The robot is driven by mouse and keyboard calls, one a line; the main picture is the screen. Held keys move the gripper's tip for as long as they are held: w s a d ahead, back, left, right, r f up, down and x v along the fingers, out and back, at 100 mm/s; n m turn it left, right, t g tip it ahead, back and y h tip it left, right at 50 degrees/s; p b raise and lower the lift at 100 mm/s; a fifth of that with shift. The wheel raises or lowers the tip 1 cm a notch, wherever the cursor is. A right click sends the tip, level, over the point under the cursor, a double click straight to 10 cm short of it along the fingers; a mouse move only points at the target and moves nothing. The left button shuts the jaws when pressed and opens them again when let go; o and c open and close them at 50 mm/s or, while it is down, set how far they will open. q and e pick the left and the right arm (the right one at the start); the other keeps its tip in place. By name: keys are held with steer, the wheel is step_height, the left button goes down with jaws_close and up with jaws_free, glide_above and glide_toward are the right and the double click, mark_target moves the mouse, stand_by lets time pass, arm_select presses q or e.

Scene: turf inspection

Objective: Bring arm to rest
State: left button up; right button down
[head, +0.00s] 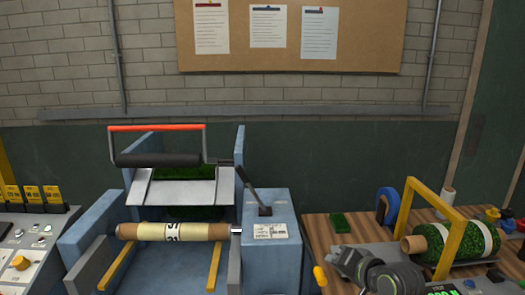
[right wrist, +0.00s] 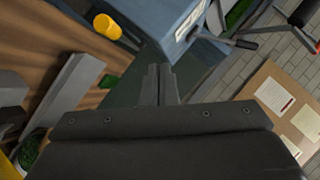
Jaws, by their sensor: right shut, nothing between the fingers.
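My right gripper (head: 345,258) shows as a dark grey shape low at the right of the head view, in front of the wooden bench. In the right wrist view its two fingers (right wrist: 160,84) meet in the middle, shut with nothing between them. The fingertips point toward the blue machine housing (right wrist: 188,25) and appear apart from it. My left gripper is not in view.
A blue machine (head: 270,212) with a tan roll (head: 172,231) stands left of my gripper. The wooden bench (head: 318,235) holds a green turf square (head: 340,223), a blue ring (head: 388,206), and a yellow frame (head: 451,245) by a turf roll (head: 430,243). A yellow knob (head: 320,275) is close by.

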steer(key=s+d+f+n+g+h, duration=0.2)
steer(key=s+d+f, duration=0.3)
steer(key=s+f, duration=0.6)
steer(key=s+d+f+n+g+h, duration=0.1)
steer(key=s+d+f+g+h, duration=0.15)
steer(key=s, duration=0.65)
steer(key=s+d+f+n+g+h, duration=0.1)
steer(key=s+d+f, duration=0.15)
steer(key=s, duration=0.75)
steer(key=s+d+f+n+g+h, duration=0.1)
steer(key=s+d+f+g+h, duration=0.15)
steer(key=s, duration=0.65)
step_height(320, 180, down, 28)
steer(key=d+r+y+b, duration=0.1)
steer(key=d+b, duration=0.1)
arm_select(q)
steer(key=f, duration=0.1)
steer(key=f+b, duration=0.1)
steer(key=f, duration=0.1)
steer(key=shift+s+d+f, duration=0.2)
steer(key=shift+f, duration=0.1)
arm_select(e)
steer(key=s+a+f+g, duration=0.2)
steer(key=s+f, duration=1.2)
steer(key=f, duration=0.2)
steer(key=shift+s+f+y, duration=0.3)
steer(key=shift+s+y, duration=0.05)
steer(key=shift+y, duration=0.05)
